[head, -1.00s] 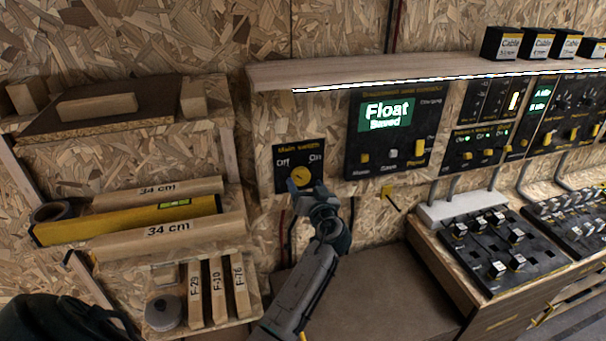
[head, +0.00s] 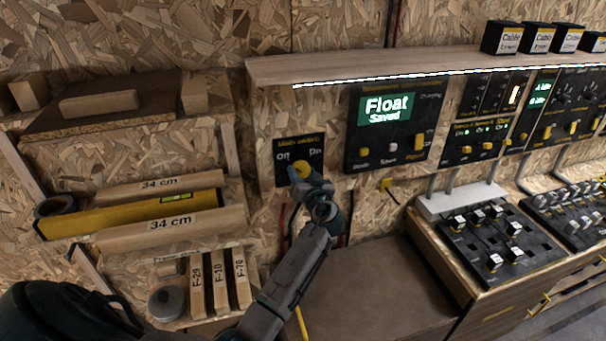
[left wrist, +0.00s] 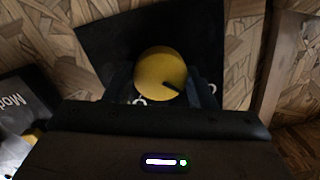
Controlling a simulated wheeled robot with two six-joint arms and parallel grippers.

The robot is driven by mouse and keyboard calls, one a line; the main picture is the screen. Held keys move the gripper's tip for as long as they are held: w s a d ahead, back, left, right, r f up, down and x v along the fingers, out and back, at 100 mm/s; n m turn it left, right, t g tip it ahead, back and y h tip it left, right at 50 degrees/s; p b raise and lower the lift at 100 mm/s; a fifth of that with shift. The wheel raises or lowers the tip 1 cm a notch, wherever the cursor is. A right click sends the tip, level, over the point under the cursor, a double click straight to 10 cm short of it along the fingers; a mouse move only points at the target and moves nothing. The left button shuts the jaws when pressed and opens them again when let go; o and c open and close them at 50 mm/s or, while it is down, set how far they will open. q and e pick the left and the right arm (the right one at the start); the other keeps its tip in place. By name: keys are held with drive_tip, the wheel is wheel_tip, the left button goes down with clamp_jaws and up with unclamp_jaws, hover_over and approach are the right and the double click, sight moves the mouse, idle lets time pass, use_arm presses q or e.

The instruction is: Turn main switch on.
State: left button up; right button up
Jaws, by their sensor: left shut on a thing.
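The main switch is a black panel (head: 286,152) on the chipboard wall, with a yellow round knob (head: 302,169) and the labels Off at left and On at right. My left gripper (head: 298,178) is at the knob and partly covers its lower side. In the left wrist view the knob (left wrist: 160,72) sits between the two fingers (left wrist: 163,90), in front of the black panel (left wrist: 105,40). The gripper is shut on the knob. A dark notch shows on the knob's lower right in that view. My right gripper is not in view.
A rack with wooden pieces and a yellow level (head: 130,213) is at left. A bench (head: 370,285) lies below.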

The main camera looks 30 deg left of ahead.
use_arm(q)
drive_tip(key=shift+f, duration=0.1)
drive_tip(key=m+b, duration=0.2)
drive_tip(key=m, duration=0.1)
drive_tip(key=shift+m+b, duration=0.3)
drive_tip(key=shift+m, duration=0.6)
drive_tip(key=m, duration=0.2)
drive_tip(key=shift+m, duration=0.4)
drive_tip(key=m, duration=0.4)
drive_tip(key=shift+m+t, duration=0.3)
drive_tip(key=shift+m, duration=0.1)
drive_tip(key=m+p, duration=0.2)
drive_tip(key=m, duration=0.3)
drive_tip(key=shift+m+p, duration=0.3)
drive_tip(key=shift+m, duration=0.1)
drive_tip(key=o, duration=1)
